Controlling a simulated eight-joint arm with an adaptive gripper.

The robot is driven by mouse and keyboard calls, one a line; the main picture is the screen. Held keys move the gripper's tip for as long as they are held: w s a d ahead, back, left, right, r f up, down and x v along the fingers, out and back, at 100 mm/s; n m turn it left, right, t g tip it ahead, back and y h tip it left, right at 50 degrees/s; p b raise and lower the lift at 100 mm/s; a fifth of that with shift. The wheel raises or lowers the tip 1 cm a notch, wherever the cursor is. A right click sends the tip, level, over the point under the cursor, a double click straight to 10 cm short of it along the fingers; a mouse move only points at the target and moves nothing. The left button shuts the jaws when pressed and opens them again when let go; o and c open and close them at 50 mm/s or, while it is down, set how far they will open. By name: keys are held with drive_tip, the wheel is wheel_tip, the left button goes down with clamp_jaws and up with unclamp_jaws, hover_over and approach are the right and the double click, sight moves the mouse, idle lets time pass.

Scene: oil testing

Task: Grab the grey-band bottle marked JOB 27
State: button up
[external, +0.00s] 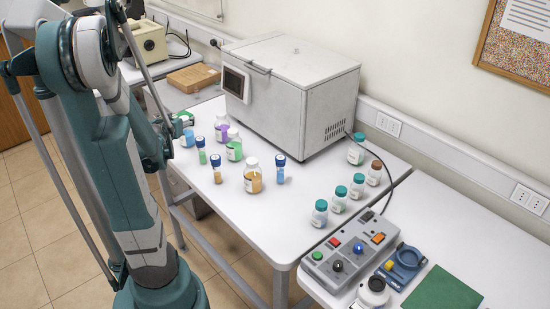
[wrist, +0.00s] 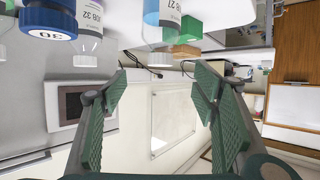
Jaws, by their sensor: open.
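My gripper (wrist: 162,82) is open in the wrist view, with nothing between its two green ridged fingers. A clear bottle with light blue contents (wrist: 158,18) is at the top edge of that view, beyond the fingertips; its inverted label appears to read JOB 27. Its upper part is cut off, and I cannot make out a grey band. In the external view, a bottle with blue contents (external: 187,138) stands at the table's left side, close to my gripper end, and looks like the same one. My arm hides much of the gripper there.
In the external view, purple (external: 222,131), green (external: 234,149) and amber (external: 252,179) bottles stand nearby. A large white machine (external: 290,90) stands behind.

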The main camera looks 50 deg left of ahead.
sight(186, 133)
drive_tip(key=shift+f, duration=0.1)
drive_tip(key=shift+f+b, duration=1.45)
drive_tip(key=shift+f, duration=2.5)
drive_tip(key=shift+x, duration=1.25)
drive_tip(key=shift+a, duration=0.1)
drive_tip(key=shift+b+x, duration=0.85)
drive_tip(key=shift+x, duration=1.55)
drive_tip(key=c, duration=1.2)
